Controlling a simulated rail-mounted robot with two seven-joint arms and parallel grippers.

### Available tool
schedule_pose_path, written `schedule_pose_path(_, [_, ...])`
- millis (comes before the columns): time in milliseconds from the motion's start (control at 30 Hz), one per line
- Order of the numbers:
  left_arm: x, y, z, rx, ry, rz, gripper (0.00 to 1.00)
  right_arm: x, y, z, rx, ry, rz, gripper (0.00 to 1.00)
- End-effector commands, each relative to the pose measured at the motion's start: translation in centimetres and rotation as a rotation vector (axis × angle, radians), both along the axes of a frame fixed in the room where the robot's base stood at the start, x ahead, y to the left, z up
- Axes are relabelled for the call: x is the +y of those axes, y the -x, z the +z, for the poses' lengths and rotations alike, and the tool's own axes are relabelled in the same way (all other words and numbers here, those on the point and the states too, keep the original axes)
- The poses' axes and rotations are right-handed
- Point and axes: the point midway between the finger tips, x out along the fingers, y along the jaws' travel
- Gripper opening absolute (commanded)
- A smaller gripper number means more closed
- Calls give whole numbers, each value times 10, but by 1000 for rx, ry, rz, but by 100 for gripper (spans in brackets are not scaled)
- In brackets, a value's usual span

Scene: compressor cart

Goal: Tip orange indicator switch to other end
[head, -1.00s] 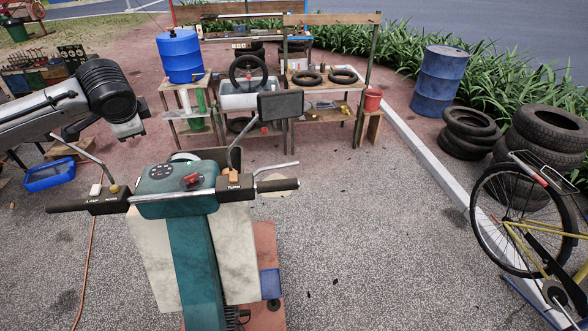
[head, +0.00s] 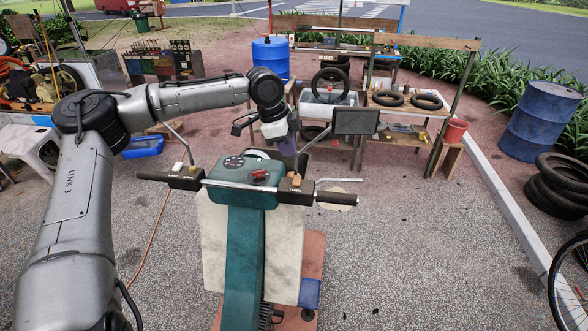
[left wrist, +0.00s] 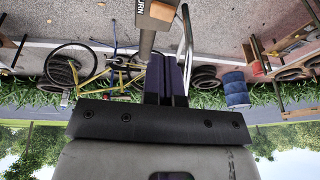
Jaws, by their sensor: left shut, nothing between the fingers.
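The orange indicator switch (head: 297,177) sits on the black box marked TURN (head: 291,187), on the right side of the scooter's handlebar. I cannot tell clearly which end of it is down. My left gripper (head: 300,162) is just beyond and above this box, pointing down, shut and empty. In the left wrist view its two dark fingers (left wrist: 167,60) lie together, just short of the TURN box (left wrist: 155,14) at the top edge. Whether they touch anything is unclear. My right gripper is out of view.
A second black box with a white switch (head: 178,166) is on the left handlebar. A red switch (head: 259,175) sits on the teal headset. The mirror (head: 355,121) and brake levers stand close around.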

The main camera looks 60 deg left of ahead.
Motion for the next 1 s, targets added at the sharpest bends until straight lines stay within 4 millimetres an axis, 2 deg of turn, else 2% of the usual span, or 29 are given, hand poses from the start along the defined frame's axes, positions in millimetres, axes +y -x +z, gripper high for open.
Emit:
schedule_pose_path(100, [-3, -5, -22, 6, -1, 0, 0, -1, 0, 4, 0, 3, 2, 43])
schedule_pose_path(400, [-2, -14, -64, 4, -1, 3, 0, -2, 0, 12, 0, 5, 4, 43])
schedule_pose_path(633, [1, -16, -78, 1, -1, 2, 0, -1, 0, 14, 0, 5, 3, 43])
schedule_pose_path(1000, [1, -17, -81, 0, -2, 2, 0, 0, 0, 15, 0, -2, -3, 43])
